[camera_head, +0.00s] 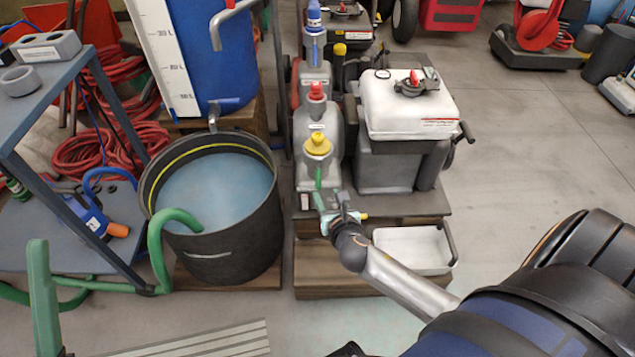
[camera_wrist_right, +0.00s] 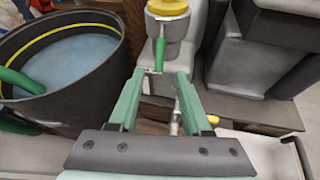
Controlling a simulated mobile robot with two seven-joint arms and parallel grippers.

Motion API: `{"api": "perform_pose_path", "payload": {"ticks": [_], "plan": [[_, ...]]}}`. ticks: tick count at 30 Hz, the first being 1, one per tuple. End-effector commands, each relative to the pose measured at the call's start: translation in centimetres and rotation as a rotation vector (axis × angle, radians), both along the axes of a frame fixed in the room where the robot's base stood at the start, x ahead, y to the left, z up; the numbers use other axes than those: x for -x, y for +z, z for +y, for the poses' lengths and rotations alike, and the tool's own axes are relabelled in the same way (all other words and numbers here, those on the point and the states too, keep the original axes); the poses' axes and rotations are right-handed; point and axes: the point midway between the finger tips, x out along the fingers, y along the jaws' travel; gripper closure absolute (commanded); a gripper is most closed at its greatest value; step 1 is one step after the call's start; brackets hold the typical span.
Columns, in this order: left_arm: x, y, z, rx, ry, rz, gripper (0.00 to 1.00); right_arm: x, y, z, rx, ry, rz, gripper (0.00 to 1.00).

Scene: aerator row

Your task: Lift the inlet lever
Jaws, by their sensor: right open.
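A green lever (camera_head: 319,178) hangs nearly upright below the yellow cap on the front grey unit (camera_head: 316,142); I take it to be the inlet lever. It also shows in the right wrist view (camera_wrist_right: 160,52). My right gripper (camera_head: 331,198) is open and empty at the lever's lower end. In the right wrist view its green fingers (camera_wrist_right: 160,76) stand either side of the lever's line, with the lever's tip just beyond or between them. I cannot tell if they touch it.
A black tub of water (camera_head: 235,235) with a green hose (camera_head: 160,250) stands to the left of the lever. A white canister (camera_head: 405,105) sits to the right, above a white tray (camera_head: 410,248).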

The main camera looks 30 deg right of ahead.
Motion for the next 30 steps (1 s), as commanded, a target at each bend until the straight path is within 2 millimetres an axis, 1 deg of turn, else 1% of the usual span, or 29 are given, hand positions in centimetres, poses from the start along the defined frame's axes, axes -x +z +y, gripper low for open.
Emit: {"api": "perform_pose_path", "payload": {"ticks": [1,6,9,13,18,27,28,30], "plan": [[0.0,-1.1,-0.1,-0.004,0.001,0.003,0.50,-1.0,-0.8,-0.4,0.000,-0.002,-0.003,0.52],[-0.1,-3.1,-0.3,-0.019,0.007,0.008,0.50,-4.2,-2.2,-1.5,-0.001,-0.001,-0.003,0.52],[-0.2,-4.2,-0.4,-0.028,0.012,0.011,0.50,-5.8,-3.0,-2.1,-0.001,-0.002,-0.002,0.52],[-0.3,-5.2,-0.6,-0.039,0.016,0.015,0.50,-7.4,-3.5,-2.6,-0.002,-0.001,-0.003,0.52],[-0.3,-5.7,-0.7,-0.045,0.019,0.018,0.50,-8.5,-3.9,-3.0,-0.002,-0.001,-0.001,0.52],[-0.3,-5.7,-0.7,-0.047,0.020,0.018,0.50,-8.7,-3.8,-3.0,-0.002,-0.001,0.000,0.52],[-0.3,-5.7,-0.7,-0.047,0.020,0.018,0.50,-8.6,-3.8,-3.0,-0.002,-0.001,0.000,0.53],[-0.3,-5.7,-0.7,-0.047,0.020,0.018,0.50,-8.6,-3.8,-3.0,-0.002,-0.001,0.000,0.60]]}}
